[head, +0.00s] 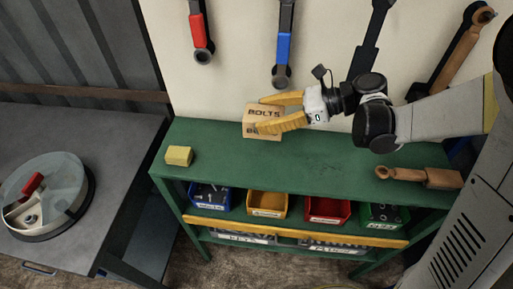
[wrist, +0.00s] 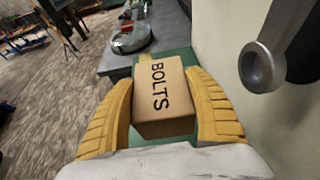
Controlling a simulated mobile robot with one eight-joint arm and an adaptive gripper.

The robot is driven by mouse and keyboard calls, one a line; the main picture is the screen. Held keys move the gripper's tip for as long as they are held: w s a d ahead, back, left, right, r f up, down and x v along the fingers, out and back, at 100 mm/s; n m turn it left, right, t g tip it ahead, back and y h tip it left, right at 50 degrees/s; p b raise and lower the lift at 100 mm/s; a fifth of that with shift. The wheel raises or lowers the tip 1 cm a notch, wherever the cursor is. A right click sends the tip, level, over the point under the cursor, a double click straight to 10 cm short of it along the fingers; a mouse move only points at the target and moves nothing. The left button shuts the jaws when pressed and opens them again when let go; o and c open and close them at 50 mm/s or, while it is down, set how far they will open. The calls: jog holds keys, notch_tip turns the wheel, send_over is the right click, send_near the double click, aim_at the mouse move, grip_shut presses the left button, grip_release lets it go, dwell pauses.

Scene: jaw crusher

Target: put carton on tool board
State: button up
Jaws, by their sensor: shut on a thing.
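The carton (head: 264,114) is a small tan box marked BOLTS. My gripper (head: 277,111) has its yellow fingers shut on it at the back of the green bench, close to the cream wall. In the wrist view the carton (wrist: 160,97) sits between the two yellow fingers (wrist: 163,105). The carton appears at or just above the green bench top (head: 330,155); I cannot tell if it touches. The cream wall board with hung tools (head: 240,60) stands behind the bench.
A yellow block (head: 179,156) lies at the bench's left end, and a wooden-handled tool (head: 420,176) at its right. Coloured bins (head: 267,204) sit on the shelf below. A grey table (head: 100,130) with a round device (head: 45,195) stands left. The bench's middle is clear.

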jog(key=s+a+f+b, duration=0.1)
jog(key=a+f, duration=0.1)
jog(key=a, duration=0.1)
jog(key=s+a+f, duration=0.1)
jog(key=a+f, duration=0.1)
jog(key=a, duration=0.1)
jog(key=s+a+f+b, duration=0.1)
jog(key=a, duration=0.2)
jog(key=shift+f+b, duration=0.3)
jog(key=shift+f, duration=0.1)
jog(key=shift+f+b, duration=0.85)
jog(key=shift+f, duration=1.15)
jog(key=shift+f, duration=0.25)
jog(key=o, duration=1.4)
jog(key=shift+r, duration=0.1)
